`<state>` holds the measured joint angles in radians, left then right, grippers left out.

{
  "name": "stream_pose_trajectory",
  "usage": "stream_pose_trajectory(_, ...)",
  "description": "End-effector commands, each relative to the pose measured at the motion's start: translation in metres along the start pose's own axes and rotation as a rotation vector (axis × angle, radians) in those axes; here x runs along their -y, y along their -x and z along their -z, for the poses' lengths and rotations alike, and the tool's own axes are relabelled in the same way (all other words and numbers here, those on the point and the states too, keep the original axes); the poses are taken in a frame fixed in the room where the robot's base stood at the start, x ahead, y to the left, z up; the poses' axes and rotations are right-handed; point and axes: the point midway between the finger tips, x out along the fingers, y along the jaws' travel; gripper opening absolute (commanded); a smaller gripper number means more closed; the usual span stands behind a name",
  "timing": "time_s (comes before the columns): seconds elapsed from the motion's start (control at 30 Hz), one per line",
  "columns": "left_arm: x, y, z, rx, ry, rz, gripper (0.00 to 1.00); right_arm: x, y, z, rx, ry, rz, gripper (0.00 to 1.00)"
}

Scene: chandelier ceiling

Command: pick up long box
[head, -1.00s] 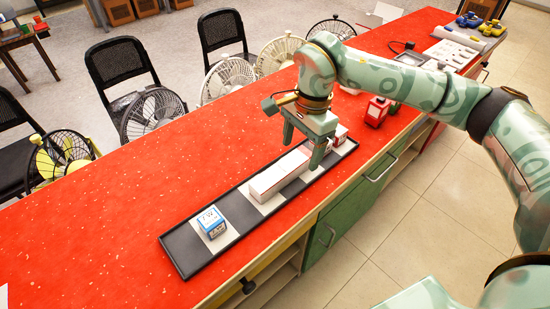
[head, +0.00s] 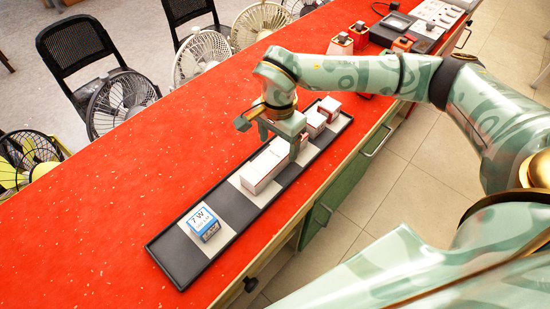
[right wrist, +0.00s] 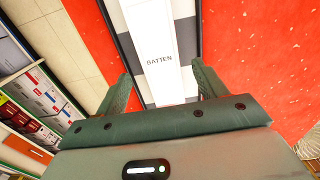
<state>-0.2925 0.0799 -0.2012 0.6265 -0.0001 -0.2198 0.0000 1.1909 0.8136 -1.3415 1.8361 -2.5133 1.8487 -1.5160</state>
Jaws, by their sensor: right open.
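The long box (head: 262,170) is white with reddish-brown sides and lies lengthwise on a black-and-white checked tray (head: 180,262) on the red counter. In the right wrist view the long box (right wrist: 158,60) carries the word BATTEN. My right gripper (head: 279,146) is over the far part of the box, its fingers spread to either side. The right wrist view shows the open gripper (right wrist: 162,85) with the box running between its fingers. I cannot tell whether they touch it. The near hand hides the box's far end. My left gripper is not in view.
A blue-and-white small box (head: 203,222) stands at the tray's near end. Small white-and-red boxes (head: 315,122) stand beyond my gripper. Several fans (head: 118,103) and chairs line the far counter edge. The red counter left of the tray is clear.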

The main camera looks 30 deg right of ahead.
Motion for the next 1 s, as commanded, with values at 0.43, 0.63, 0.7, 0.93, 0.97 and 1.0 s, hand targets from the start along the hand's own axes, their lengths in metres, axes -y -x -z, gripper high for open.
stream_pose_trajectory(0.43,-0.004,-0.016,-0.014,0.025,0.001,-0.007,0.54,0.001,-0.049,-0.001,0.001,-0.001,-0.003,0.71)
stream_pose_trajectory(0.63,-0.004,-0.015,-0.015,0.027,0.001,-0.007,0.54,0.001,-0.048,-0.001,0.001,-0.001,-0.002,0.49)
stream_pose_trajectory(0.7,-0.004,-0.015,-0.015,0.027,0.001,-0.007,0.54,0.001,-0.048,-0.001,0.001,-0.001,-0.002,0.29)
stream_pose_trajectory(0.93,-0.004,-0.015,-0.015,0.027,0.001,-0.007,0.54,0.001,-0.048,-0.001,0.001,-0.001,-0.002,0.19)
stream_pose_trajectory(0.97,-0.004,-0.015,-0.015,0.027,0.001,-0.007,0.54,0.001,-0.048,-0.001,0.001,-0.001,-0.002,0.19)
stream_pose_trajectory(1.0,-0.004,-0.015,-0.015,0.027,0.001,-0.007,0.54,0.002,-0.048,-0.001,0.001,-0.001,-0.001,0.19)
